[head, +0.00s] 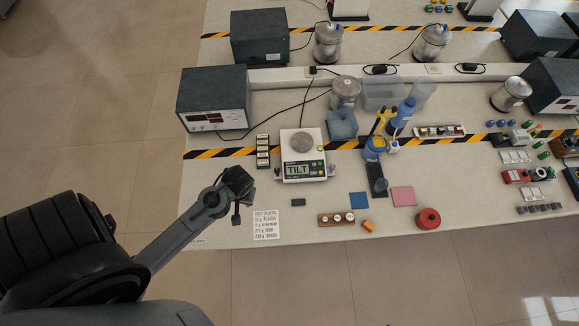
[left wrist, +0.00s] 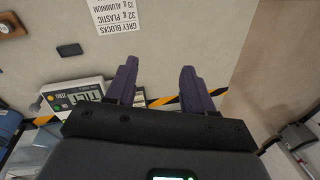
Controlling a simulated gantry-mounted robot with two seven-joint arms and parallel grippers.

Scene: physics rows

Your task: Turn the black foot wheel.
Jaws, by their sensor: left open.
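A printed card (head: 266,224) and a small dark block (head: 298,202) lie in front of the balance. A strip of small blocks (head: 263,151) stands just left of it. A wooden weight holder (head: 336,219) is at front right. A dark instrument box (head: 213,98) stands behind left.

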